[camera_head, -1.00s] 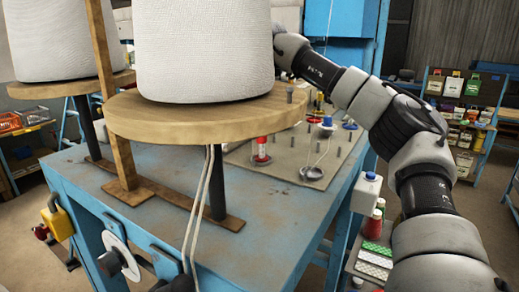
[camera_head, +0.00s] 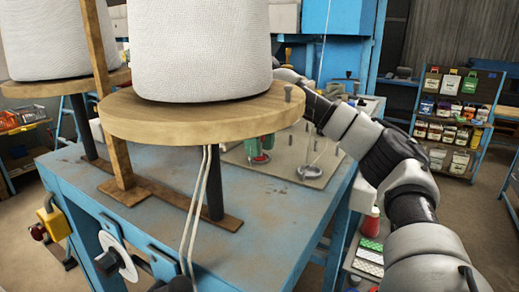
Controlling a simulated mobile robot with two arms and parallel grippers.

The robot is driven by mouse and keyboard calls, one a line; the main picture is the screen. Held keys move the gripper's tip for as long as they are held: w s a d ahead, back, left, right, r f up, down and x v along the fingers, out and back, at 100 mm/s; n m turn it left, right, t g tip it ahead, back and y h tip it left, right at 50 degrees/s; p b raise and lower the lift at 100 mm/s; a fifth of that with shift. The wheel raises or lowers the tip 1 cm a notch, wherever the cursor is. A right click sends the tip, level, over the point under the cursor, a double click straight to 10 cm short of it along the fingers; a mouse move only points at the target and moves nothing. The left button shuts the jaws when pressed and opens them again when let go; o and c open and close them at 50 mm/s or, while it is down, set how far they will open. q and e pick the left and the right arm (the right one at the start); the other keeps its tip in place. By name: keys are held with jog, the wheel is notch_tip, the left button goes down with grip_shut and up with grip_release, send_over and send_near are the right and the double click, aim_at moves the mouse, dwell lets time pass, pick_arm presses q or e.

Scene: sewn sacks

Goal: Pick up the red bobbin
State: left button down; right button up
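The red bobbin (camera_head: 259,158) stands on the grey board at the right of the blue table, just past the round wooden disc. Its lower red rim shows. Green pieces that look like the fingertips of my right gripper (camera_head: 260,146) are on either side of it and cover much of its body. The rest of this gripper is hidden behind the disc and the big white cone. I cannot tell whether the fingers touch the bobbin.
The wooden disc (camera_head: 140,117) with a large white yarn cone (camera_head: 200,50) stands between the camera and the gripper. A wooden post (camera_head: 100,60) rises at the left. The grey board (camera_head: 325,165) bears thin pegs and a small dish (camera_head: 309,172).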

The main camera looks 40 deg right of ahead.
jog(key=c, duration=0.7)
jog(key=shift+r, duration=0.15)
